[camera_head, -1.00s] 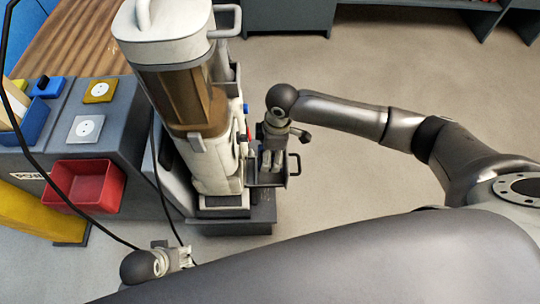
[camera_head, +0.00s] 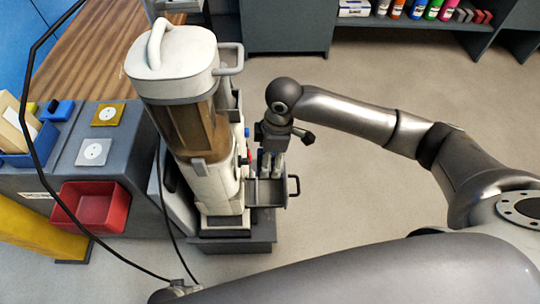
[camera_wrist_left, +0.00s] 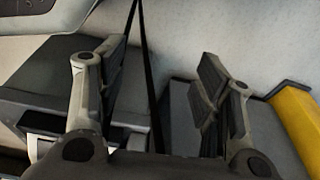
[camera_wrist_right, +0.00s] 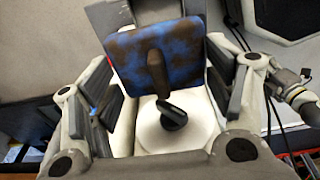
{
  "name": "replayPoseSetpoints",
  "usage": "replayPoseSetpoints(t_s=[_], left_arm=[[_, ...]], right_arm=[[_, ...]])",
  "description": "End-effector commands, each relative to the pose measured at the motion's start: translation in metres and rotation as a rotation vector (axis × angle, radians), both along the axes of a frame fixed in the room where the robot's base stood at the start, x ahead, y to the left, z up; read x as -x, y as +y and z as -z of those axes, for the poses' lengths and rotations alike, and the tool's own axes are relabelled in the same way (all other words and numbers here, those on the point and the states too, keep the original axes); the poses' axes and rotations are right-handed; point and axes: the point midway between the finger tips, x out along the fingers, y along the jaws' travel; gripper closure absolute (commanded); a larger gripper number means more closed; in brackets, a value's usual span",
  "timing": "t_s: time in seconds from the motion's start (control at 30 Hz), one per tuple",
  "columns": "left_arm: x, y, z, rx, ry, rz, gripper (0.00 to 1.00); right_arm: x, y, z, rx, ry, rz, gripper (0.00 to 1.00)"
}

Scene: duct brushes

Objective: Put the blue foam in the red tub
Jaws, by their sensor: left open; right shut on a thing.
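The blue foam (camera_wrist_right: 183,50) is a square block mottled with brown dirt; it shows in the right wrist view between the fingers. My right gripper (camera_wrist_right: 168,88) is shut on it. In the head view this gripper (camera_head: 271,165) points down just above the small grey tray (camera_head: 268,193) at the machine's right side; the foam is hard to make out there. The red tub (camera_head: 92,207) hangs on the front of the grey cabinet at the left, and its visible inside looks empty. My left gripper (camera_wrist_left: 163,80) is open and empty, mostly out of the head view at the bottom.
A tall white machine (camera_head: 205,180) with a brown clear canister stands between my right gripper and the red tub. A black cable (camera_head: 90,240) loops past the tub. Blue bins (camera_head: 35,148) and two socket plates sit on the cabinet top. Floor on the right is clear.

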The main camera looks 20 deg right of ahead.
Motion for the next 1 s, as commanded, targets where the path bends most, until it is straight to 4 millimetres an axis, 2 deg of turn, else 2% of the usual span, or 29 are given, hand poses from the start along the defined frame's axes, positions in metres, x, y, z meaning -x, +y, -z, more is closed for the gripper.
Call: replayPoseSetpoints(t_s=[0.57,1.0], left_arm=[[0.041,0.006,0.041,-0.004,0.035,0.007,0.4],[0.085,0.018,0.067,-0.018,0.074,0.018,0.4]], right_arm=[[0.0,0.0,-0.013,0.001,0.001,-0.001,0.48],[0.0,0.0,-0.021,0.0,0.001,-0.001,0.48]])
